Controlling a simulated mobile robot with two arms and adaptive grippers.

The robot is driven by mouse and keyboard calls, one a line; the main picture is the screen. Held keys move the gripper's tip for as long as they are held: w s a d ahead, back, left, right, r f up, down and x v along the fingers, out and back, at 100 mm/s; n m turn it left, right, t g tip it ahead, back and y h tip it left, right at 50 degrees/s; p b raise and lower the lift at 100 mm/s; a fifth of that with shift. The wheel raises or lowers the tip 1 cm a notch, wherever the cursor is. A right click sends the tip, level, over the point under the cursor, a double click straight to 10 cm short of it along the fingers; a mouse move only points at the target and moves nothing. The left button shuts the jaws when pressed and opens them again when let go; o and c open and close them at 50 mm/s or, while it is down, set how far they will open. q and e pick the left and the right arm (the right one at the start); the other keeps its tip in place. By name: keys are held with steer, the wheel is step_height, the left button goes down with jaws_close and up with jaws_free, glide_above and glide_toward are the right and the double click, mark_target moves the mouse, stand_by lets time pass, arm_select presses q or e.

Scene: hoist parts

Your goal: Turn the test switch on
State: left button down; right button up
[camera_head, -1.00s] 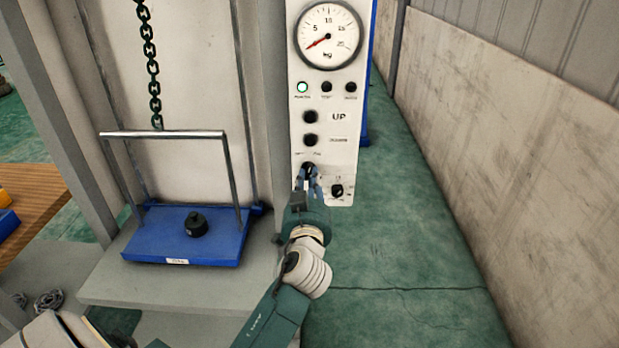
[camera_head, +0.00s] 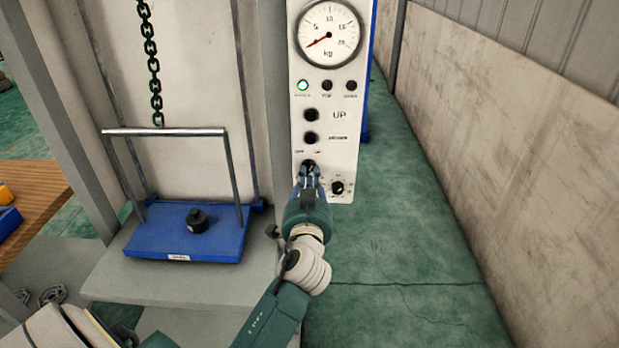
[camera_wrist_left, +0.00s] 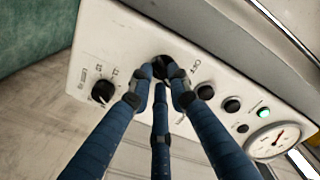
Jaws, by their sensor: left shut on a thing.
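A white control panel (camera_head: 348,120) stands upright at the centre of the head view. My left gripper (camera_head: 309,170) is at its lower part, shut on a black rotary switch (camera_head: 309,162). In the left wrist view, the blue fingers (camera_wrist_left: 163,75) close around this black switch (camera_wrist_left: 161,62), hiding much of it and its pointer. My right gripper is not in view.
The panel has a gauge (camera_head: 328,34), needle low, a lit green lamp (camera_head: 303,85), two dark lamps and two black buttons (camera_head: 311,115). Left stands a blue platform (camera_head: 165,243) with a black weight (camera_head: 197,220) under a chain (camera_head: 152,60). Green floor (camera_head: 400,250) at right is clear.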

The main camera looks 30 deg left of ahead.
arm_select(q)
steer(key=c, duration=1.6)
jaws_free()
steer(key=shift+c, duration=0.2)
steer(key=v, duration=1.2)
